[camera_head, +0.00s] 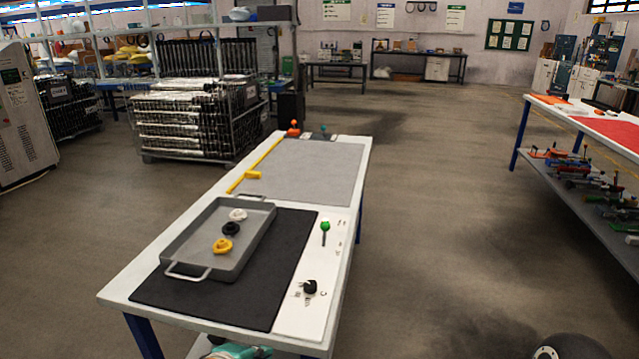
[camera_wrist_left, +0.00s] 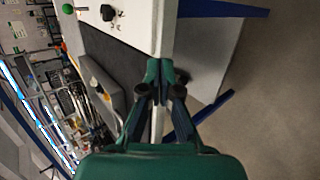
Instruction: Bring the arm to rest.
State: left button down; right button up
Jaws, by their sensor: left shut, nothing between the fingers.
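My left gripper (camera_head: 237,351) shows as a teal shape at the bottom edge of the head view, low by the near end of the white worktable (camera_head: 118,291). In the left wrist view its green fingers (camera_wrist_left: 162,72) are together with nothing between them, in front of the table's edge. Most of the left arm is out of the head view. My right gripper is not in view.
A grey tray (camera_head: 187,226) on a black mat (camera_head: 285,262) holds a white piece (camera_head: 237,214), a black piece (camera_head: 231,228) and a yellow piece (camera_head: 222,246). A green knob (camera_head: 325,226) and black knob (camera_head: 310,287) stand right of the mat.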

pick_arm(q)
jog(key=s+a+f+m+g, duration=0.1)
jog(key=s+f+g, duration=0.15)
jog(key=f, duration=0.45)
jog(key=s+a+f+g+y, duration=0.1)
jog(key=s+a+f, duration=0.15)
jog(key=f, duration=0.45)
jog(key=s+a+f+m+g, duration=0.1)
jog(key=s+f+g, duration=0.15)
jog(key=f, duration=0.55)
jog(key=s+d+f+m+g+h, duration=0.1)
jog(key=s+d+f+m+g, duration=0.15)
jog(key=s+f+m, duration=0.8)
notch_tip(320, 180, up, 15)
jog(key=p, duration=1.4)
jog(key=shift+s+r+m, duration=0.15)
jog(key=shift+s+m, duration=0.1)
jog(key=shift+m, duration=0.1)
